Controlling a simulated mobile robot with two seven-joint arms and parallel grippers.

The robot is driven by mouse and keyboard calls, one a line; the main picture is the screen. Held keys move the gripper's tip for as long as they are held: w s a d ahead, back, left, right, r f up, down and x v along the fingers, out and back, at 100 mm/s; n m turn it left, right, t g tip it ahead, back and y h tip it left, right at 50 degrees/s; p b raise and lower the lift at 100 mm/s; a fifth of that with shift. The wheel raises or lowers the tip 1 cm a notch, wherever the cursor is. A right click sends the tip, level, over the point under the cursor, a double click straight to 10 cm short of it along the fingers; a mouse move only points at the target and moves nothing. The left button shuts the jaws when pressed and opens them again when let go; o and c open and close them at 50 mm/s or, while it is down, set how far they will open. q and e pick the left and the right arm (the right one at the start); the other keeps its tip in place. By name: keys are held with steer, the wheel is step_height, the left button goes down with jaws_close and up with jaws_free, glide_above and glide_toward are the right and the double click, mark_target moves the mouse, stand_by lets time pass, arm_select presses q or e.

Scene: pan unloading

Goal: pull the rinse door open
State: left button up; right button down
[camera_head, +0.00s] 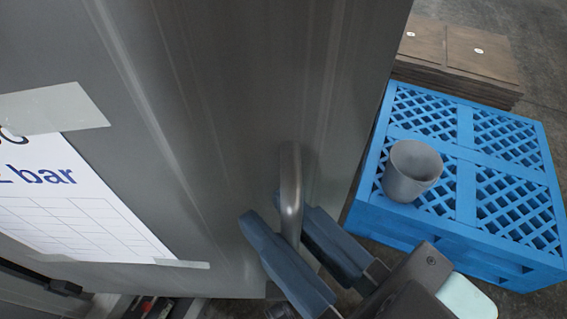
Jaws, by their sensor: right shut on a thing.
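The rinse door (240,110) is a large grey metal panel filling the left and middle of the head view. A curved metal handle (291,185) stands out near its lower right part. My right gripper (278,222) comes in from the lower right, with its two dark blue fingers on either side of the handle, shut on it. The ends of the handle near the fingers are partly hidden. I cannot tell from this view whether the door stands ajar. My left gripper is not in view.
A blue plastic pallet (465,185) stands on the floor at the right, with a grey cup or bucket (412,172) on it. Brown stacked boards (460,55) lie behind it. A taped paper sheet (70,200) is on the grey metal at the left.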

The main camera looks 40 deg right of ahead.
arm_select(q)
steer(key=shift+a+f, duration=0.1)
arm_select(e)
steer(key=shift+s+a+r, duration=0.1)
steer(key=shift+s+a, duration=0.55)
steer(key=shift+s, duration=0.2)
steer(key=c, duration=1.2)
jaws_free()
steer(key=shift+w, duration=0.1)
steer(key=shift+c, duration=0.2)
steer(key=shift+w, duration=0.1)
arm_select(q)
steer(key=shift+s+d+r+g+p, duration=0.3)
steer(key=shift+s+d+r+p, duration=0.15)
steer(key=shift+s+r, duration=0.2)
arm_select(e)
steer(key=s+d, duration=0.1)
steer(key=s, duration=1.2)
steer(key=shift+s+d, duration=0.15)
steer(key=shift+s, duration=0.05)
